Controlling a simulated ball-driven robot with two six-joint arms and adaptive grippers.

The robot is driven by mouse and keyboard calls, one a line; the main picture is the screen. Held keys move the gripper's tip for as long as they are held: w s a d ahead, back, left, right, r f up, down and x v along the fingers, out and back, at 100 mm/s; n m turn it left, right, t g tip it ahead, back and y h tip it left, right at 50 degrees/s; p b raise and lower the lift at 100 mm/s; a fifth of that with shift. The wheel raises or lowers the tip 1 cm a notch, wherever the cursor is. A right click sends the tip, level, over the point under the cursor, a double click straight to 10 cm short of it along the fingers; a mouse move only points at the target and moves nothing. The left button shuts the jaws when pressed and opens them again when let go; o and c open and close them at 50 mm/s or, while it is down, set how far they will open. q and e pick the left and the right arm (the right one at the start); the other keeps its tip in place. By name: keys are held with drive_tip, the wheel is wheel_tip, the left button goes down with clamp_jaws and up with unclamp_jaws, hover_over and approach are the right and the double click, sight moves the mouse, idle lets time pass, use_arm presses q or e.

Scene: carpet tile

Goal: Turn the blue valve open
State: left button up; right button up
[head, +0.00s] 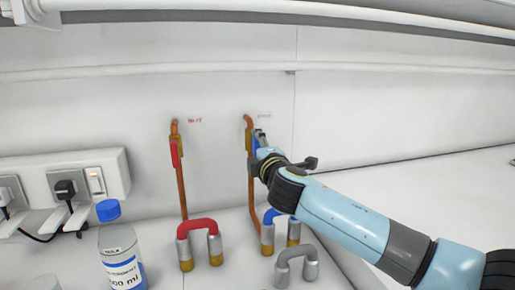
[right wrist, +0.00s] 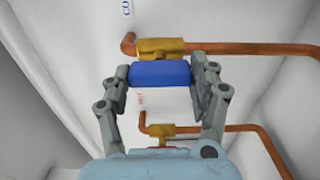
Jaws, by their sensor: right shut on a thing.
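The blue valve's handle (right wrist: 160,74) sits against its brass body (right wrist: 160,47) on a copper pipe in the right wrist view. In the head view, the blue handle (head: 256,142) shows only partly behind my right gripper (head: 261,141). My right gripper (right wrist: 160,76) is shut on the handle, with one finger at each end of it. In the head view the handle looks roughly in line with its upright pipe, but the gripper hides much of it. My left gripper is in neither view.
A red valve (head: 175,152) is on the pipe to the left. Red (head: 199,230), blue-and-brass (head: 272,216) and grey (head: 296,258) U-shaped fittings stand below. A blue-capped bottle (head: 120,258) and a socket panel (head: 96,182) are at left. The right side is bare.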

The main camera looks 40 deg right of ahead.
drive_tip(key=shift+f, duration=0.2)
drive_tip(key=o, duration=1.2)
drive_tip(key=shift+r, duration=0.15)
drive_tip(key=v, duration=1.2)
drive_tip(key=shift+s, duration=0.1)
